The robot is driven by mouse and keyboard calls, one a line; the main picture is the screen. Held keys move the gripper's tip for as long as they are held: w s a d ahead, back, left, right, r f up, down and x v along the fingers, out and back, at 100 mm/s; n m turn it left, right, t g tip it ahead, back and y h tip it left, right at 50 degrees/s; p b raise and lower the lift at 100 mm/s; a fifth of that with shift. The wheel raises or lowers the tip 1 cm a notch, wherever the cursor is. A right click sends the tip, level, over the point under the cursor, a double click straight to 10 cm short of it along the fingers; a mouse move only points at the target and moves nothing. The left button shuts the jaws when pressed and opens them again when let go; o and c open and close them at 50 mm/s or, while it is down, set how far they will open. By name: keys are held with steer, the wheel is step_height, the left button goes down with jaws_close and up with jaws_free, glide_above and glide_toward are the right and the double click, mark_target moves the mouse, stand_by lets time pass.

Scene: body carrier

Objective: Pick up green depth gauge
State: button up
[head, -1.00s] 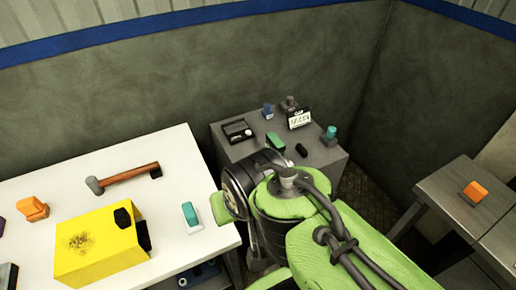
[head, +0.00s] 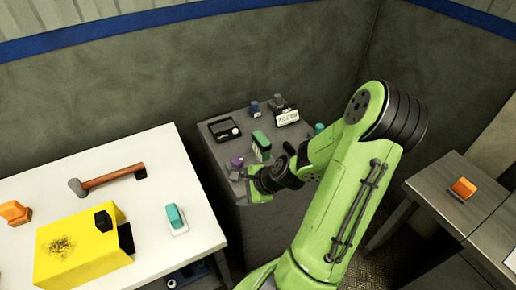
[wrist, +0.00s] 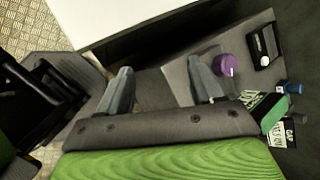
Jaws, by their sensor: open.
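The green depth gauge (head: 260,143) appears to be the green block-like item with a pale label, standing on the grey cabinet (head: 222,155). It also shows in the wrist view (wrist: 274,113) at the right, partly hidden behind my gripper's body. My gripper (wrist: 160,72) is open, with nothing between its two fingers. In the head view my gripper (head: 247,184) is at the cabinet's front left part, nearer the camera than the green item and apart from it. A purple round item (head: 237,160) lies close beyond the fingers and shows beside the right finger in the wrist view (wrist: 226,65).
The cabinet also bears a black box-like device (head: 225,130), a blue item (head: 254,108), a labelled sign (head: 287,116) and a teal item (head: 319,128). The white table (head: 150,165) at left holds a hammer (head: 110,179) and a yellow box (head: 80,245).

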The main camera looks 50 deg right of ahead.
steer(key=s+d+m+t+h, duration=0.1)
steer(key=d+m+t+h, duration=0.25)
steer(key=d+m, duration=0.5)
steer(key=m+t+h, duration=0.3)
steer(key=m, duration=0.4)
glide_toward(261, 146)
steer(key=shift+g, duration=0.25)
steer(key=x, duration=0.4)
steer(key=d+f+b+x, duration=0.1)
steer(key=x, duration=0.4)
steer(key=s+b+x, duration=0.1)
steer(key=x, duration=0.4)
steer(key=shift+d+f, duration=0.2)
steer(key=shift+f, duration=0.2)
steer(key=shift+s+r, duration=0.1)
steer(key=shift+c, duration=0.5)
jaws_close()
